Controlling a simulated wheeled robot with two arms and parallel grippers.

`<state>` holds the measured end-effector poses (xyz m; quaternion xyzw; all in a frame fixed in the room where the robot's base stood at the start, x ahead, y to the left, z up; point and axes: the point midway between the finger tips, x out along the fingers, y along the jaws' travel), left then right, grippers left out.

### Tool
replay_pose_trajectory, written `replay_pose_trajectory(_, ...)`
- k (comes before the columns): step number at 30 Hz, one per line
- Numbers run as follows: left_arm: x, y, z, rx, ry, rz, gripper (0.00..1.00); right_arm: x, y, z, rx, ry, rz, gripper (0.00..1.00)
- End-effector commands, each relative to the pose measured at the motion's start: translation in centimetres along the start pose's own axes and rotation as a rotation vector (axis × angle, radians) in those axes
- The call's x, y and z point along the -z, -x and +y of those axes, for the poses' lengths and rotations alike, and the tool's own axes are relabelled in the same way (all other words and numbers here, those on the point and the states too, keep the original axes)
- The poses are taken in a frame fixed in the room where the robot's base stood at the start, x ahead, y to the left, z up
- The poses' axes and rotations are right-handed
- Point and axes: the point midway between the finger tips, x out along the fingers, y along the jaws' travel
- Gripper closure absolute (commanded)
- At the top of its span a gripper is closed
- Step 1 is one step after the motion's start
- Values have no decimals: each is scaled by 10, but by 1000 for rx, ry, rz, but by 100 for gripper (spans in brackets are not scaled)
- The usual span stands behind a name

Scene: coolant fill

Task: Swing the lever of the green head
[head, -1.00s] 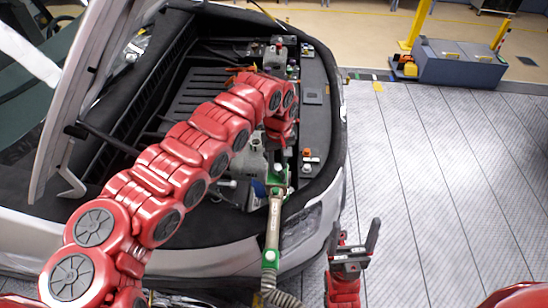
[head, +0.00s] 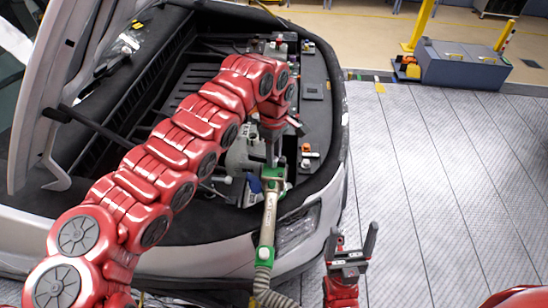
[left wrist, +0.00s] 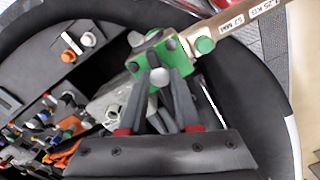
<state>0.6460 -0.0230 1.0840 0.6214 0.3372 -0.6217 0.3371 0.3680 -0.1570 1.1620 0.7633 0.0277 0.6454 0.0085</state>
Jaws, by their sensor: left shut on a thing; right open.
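The green head (head: 272,184) sits at the front edge of the car's open bay, at the upper end of a beige handle (head: 269,215). In the left wrist view the green head (left wrist: 172,62) shows close up, with a pale round knob (left wrist: 160,77) on its near side. My left gripper (head: 273,160) reaches down onto the head from above. In the left wrist view its dark fingers (left wrist: 161,85) close in around the knob; the lever itself is mostly hidden by them. My right gripper (head: 350,242) is open and empty, pointing up in front of the car.
A corrugated hose (head: 270,295) hangs from the handle's lower green collar. The raised hood (head: 60,100) stands at left. An orange-capped part (head: 306,149) lies right of my left gripper. A grey-blue cabinet (head: 460,65) stands far right; the floor between is clear.

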Motion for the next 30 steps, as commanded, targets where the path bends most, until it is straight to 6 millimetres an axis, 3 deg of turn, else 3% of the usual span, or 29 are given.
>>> replay_pose_trajectory(17, 0, 1, 0, -2, 31, 1, 100, 0, 3, 0, 0, 0, 0, 23)
replay_pose_trajectory(18, 0, 1, 0, -2, 31, 1, 62, 0, 3, 0, 0, 0, 0, 23)
replay_pose_trajectory(22, 0, 1, 0, -1, 30, 1, 38, 0, 3, 0, 0, 0, 0, 23)
replay_pose_trajectory(30, 0, 0, 0, -1, 29, 0, 38, -1, 3, 0, 0, 0, 0, 23)
